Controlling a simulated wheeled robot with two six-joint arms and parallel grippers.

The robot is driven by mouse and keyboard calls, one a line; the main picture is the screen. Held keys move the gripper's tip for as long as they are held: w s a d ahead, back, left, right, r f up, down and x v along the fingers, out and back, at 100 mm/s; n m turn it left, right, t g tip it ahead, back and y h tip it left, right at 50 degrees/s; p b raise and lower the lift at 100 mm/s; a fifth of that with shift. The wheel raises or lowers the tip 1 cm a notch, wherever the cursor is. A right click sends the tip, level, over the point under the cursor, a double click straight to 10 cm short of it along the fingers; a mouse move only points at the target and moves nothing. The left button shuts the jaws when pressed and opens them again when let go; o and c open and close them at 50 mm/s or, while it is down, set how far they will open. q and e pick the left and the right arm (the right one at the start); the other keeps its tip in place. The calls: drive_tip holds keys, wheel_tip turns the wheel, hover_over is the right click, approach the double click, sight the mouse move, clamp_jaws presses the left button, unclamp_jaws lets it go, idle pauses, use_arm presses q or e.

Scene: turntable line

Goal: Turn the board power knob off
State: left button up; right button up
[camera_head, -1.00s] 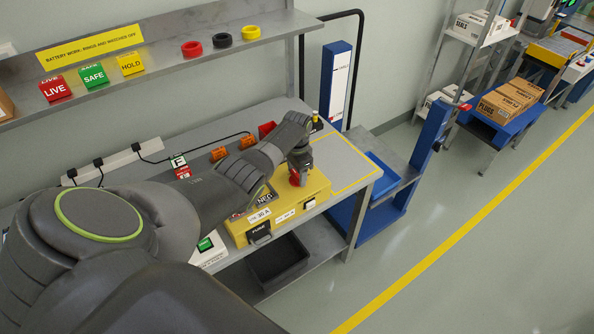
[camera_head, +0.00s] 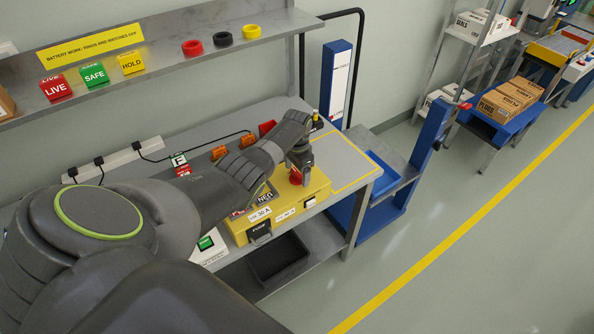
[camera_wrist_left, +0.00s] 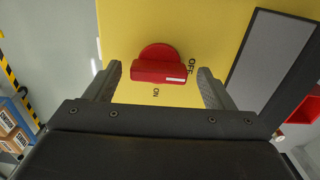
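The yellow power board (camera_head: 283,208) lies on the grey workbench near its front edge. Its red knob (camera_head: 295,177) sits at the right part of the box, partly hidden by my left gripper (camera_head: 301,168). In the left wrist view the red knob (camera_wrist_left: 157,68) has its bar lying across the picture, with its white mark at the right end, beside the OFF label (camera_wrist_left: 192,66). The ON label (camera_wrist_left: 156,91) is below the bar. My left gripper (camera_wrist_left: 157,76) is open, with one finger on each side of the knob and visible gaps. My right gripper is not in view.
A white box with a green switch (camera_head: 206,243) stands left of the board. Orange parts (camera_head: 219,153) and a cable lie behind my arm. A dark bin (camera_head: 277,258) sits on the lower shelf. A yellow-outlined area (camera_head: 345,160) on the bench at right is clear.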

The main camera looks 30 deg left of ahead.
sight(297, 173)
use_arm(q)
drive_tip(key=shift+r, duration=0.35)
wheel_tip(297, 173, up, 17)
drive_tip(key=b, duration=0.1)
drive_tip(key=shift+f+b, duration=0.15)
drive_tip(key=shift+b, duration=0.25)
idle(0.3)
